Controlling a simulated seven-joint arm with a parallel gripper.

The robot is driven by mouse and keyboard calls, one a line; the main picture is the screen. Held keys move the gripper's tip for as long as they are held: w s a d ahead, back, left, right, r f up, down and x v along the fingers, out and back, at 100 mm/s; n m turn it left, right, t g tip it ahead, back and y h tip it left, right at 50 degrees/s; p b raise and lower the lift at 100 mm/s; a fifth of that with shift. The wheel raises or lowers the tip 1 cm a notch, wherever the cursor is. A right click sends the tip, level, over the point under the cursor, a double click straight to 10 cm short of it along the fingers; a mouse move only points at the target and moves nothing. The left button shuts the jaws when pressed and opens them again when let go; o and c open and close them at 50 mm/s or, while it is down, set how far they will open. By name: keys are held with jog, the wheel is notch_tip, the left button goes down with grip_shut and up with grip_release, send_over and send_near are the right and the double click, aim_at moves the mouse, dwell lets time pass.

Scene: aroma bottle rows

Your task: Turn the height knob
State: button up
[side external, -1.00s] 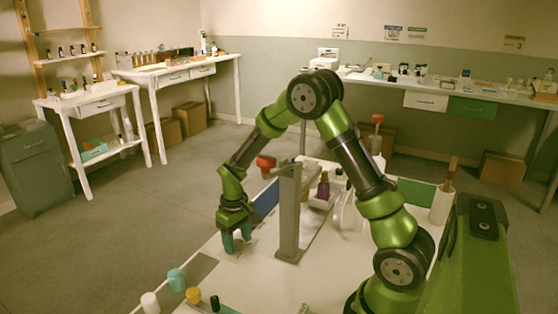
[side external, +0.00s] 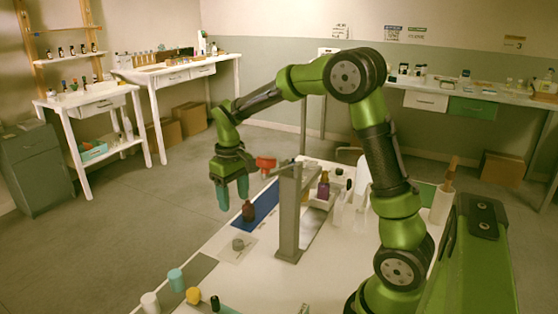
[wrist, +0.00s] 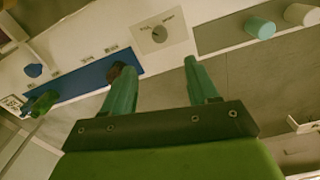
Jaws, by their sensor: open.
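The height knob (side external: 238,244) is a small grey round dial on a pale plate near the front left of the white table. In the wrist view the knob (wrist: 158,34) shows a dark pointer mark and small, barely legible labels around it. My gripper (side external: 232,202) hangs above and behind the knob, clear of it, with its teal fingers apart and nothing between them. In the wrist view my gripper's fingertips (wrist: 158,66) are spread, with the knob plate ahead of the gap.
A dark brown bottle (side external: 249,212) stands on the blue strip (side external: 264,203), close to my fingers. A grey post (side external: 288,215) rises beside it, with a red piece (side external: 266,163) on its arm. Teal (side external: 176,280), white and yellow caps sit at the front left.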

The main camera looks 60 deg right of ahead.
jog(key=shift+r, duration=1.45)
jog(key=s+a+r+m+t+y, duration=0.1)
jog(key=a+r+m+t+y, duration=0.15)
jog(key=a+r, duration=0.35)
jog(key=a+r+m+t+y, duration=0.1)
jog(key=a+r+y, duration=0.25)
jog(key=a, duration=0.55)
jog(key=s+a+f+n+h, duration=0.1)
jog(key=s+f, duration=0.1)
jog(key=s, duration=0.6)
jog(key=s+a+f+n+h, duration=0.1)
jog(key=s+f+n, duration=0.1)
jog(key=s, duration=0.7)
jog(key=w+d+r+m+t+h, duration=0.1)
jog(key=d+t+h, duration=0.1)
jog(key=d, duration=0.4)
jog(key=shift+d+r+t, duration=0.15)
jog(key=shift+d+t, duration=0.05)
jog(key=shift+t, duration=0.65)
